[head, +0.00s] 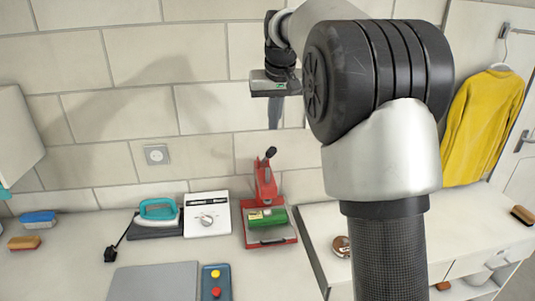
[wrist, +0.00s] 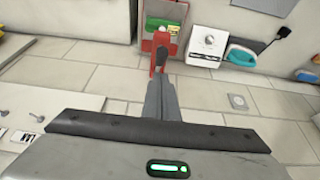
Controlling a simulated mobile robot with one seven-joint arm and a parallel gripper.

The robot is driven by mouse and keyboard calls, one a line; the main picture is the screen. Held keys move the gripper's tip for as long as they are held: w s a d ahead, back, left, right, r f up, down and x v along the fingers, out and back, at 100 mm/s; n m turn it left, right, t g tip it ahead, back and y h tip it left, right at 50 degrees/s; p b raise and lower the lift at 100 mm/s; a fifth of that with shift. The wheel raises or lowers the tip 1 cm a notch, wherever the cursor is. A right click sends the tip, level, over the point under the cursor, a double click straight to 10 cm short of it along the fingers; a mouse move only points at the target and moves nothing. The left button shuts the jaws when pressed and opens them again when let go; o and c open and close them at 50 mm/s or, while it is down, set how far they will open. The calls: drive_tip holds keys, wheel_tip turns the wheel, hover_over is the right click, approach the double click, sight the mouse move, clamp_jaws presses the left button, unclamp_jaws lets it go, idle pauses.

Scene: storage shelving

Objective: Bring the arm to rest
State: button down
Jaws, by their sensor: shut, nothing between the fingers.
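My arm rises through the right middle of the head view, its dark carbon column and black joint covering part of the wall and counter. My gripper (head: 275,122) is raised in front of the tiled wall, above the red press, with its fingers pointing down. In the wrist view my gripper (wrist: 162,100) shows grey fingers closed together with nothing between them. It is well apart from the counter and the things on it.
A red press (head: 264,188) with a green part stands on the counter below my gripper. Left of it are a white box with a dial (head: 207,214) and a teal iron (head: 158,211). A yellow garment (head: 482,125) hangs at right. The air around the gripper is clear.

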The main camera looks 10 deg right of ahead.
drive_tip(key=shift+s+r, duration=0.1)
drive_tip(key=s+r, duration=0.3)
drive_tip(key=s, duration=1.4)
drive_tip(key=s+f, duration=0.5)
drive_tip(key=s, duration=0.5)
drive_tip(key=s+f+t, duration=0.1)
drive_tip(key=s+f, duration=0.3)
drive_tip(key=s, duration=0.6)
drive_tip(key=shift+f, duration=0.4)
drive_tip(key=c, duration=2.5)
unclamp_jaws()
